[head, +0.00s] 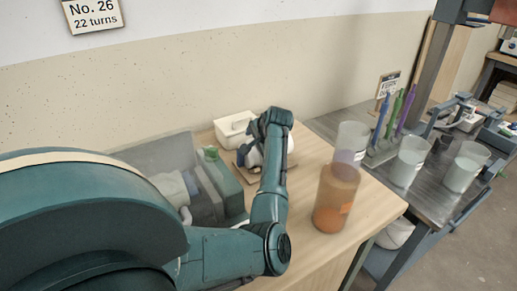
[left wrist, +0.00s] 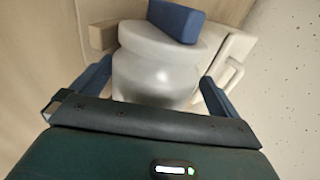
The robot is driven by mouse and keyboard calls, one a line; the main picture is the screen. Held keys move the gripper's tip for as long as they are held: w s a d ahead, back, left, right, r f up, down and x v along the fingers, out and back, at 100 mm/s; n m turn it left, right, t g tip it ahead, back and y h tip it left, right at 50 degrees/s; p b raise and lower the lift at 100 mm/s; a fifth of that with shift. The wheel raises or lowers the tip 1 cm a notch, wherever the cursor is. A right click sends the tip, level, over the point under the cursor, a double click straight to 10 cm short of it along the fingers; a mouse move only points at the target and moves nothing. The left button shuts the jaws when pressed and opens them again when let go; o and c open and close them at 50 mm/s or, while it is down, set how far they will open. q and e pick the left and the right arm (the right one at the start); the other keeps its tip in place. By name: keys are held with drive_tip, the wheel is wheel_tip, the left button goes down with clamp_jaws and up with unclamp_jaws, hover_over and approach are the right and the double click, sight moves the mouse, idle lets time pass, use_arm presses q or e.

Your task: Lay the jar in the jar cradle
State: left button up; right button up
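My left gripper (head: 252,158) reaches down over the table in the head view, beside a white jar that the gripper partly hides. In the left wrist view, the white jar (left wrist: 155,75) stands between my left gripper's two blue fingers (left wrist: 157,88), with its wide lid (left wrist: 160,45) away from the palm. A blue bar (left wrist: 176,20) lies across the lid. The fingers are close to the jar's sides; I cannot tell whether they press on it. A tan block (left wrist: 103,35) shows behind the jar; I cannot tell whether it belongs to the jar cradle. My right gripper is out of view.
A white tub (head: 234,131) stands behind the gripper. A grey-green machine (head: 215,185) is left of it.

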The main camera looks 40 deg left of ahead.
use_arm(q)
drive_tip(key=shift+s+d+f, duration=0.1)
drive_tip(key=shift+d+f, duration=0.05)
drive_tip(key=shift+f, duration=0.15)
drive_tip(key=p+v, duration=0.1)
drive_tip(key=v, duration=1.2)
drive_tip(key=shift+r, duration=0.3)
